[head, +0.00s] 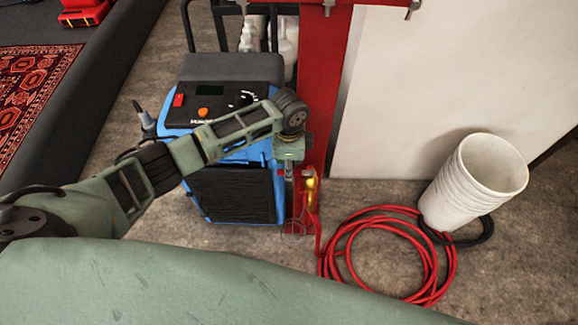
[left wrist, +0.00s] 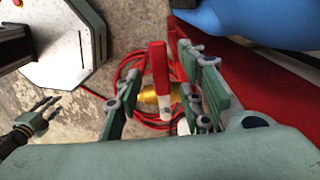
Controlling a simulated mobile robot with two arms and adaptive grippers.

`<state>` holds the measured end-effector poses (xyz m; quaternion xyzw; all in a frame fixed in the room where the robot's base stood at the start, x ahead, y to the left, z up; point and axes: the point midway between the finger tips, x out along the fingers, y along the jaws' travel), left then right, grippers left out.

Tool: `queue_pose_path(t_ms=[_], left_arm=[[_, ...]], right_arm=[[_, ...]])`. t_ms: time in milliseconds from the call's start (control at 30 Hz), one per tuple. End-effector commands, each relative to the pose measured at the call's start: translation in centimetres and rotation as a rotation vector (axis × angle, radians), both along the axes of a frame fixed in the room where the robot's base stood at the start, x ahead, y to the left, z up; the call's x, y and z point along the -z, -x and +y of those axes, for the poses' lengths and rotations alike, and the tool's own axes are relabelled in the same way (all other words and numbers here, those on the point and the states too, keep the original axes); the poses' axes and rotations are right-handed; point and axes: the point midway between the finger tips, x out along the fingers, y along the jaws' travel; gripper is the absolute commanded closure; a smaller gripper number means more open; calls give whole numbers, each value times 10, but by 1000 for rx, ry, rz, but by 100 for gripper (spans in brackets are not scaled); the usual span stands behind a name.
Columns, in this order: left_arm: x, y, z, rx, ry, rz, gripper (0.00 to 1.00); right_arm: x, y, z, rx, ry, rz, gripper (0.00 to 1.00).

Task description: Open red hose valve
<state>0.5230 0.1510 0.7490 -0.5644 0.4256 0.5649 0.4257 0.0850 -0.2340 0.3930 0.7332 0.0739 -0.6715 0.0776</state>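The red hose valve has a brass body (head: 311,190) low beside the red post. In the left wrist view its red lever (left wrist: 159,70) stands between my left gripper's two fingers, with the brass body behind it. My left gripper (head: 291,182) is open around the lever. A gap shows on the left finger's side; the right finger is close, and I cannot tell whether it touches. In the head view the gripper partly hides the lever. My right gripper (left wrist: 48,109) shows at the lower left of the left wrist view, fingers apart and empty, away from the valve.
A blue machine (head: 235,195) stands just left of the valve. A red post (head: 325,90) and a white panel (head: 400,100) rise behind. A coiled red hose (head: 430,265) and white buckets (head: 470,185) are to the right on the floor. A dark kerb (head: 95,95) borders the rug area.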

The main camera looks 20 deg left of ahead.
Motion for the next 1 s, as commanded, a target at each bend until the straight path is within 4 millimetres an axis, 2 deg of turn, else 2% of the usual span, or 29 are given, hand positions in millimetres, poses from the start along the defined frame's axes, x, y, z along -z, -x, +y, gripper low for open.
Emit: queue_pose_path(t_ms=[133, 400, 800, 1000], left_arm=[[11, 0, 0, -1, -1, 0, 64], [12, 0, 0, 0, 0, -1, 64], [12, 0, 0, -1, 0, -1, 99], [11, 0, 0, 0, 0, -1, 100]], right_arm=[[0, 0, 0, 1, 0, 0, 60], [0, -1, -1, 1, 1, -1, 60], [0, -2, -1, 1, 0, -3, 60], [0, -3, -1, 0, 0, -4, 60]])
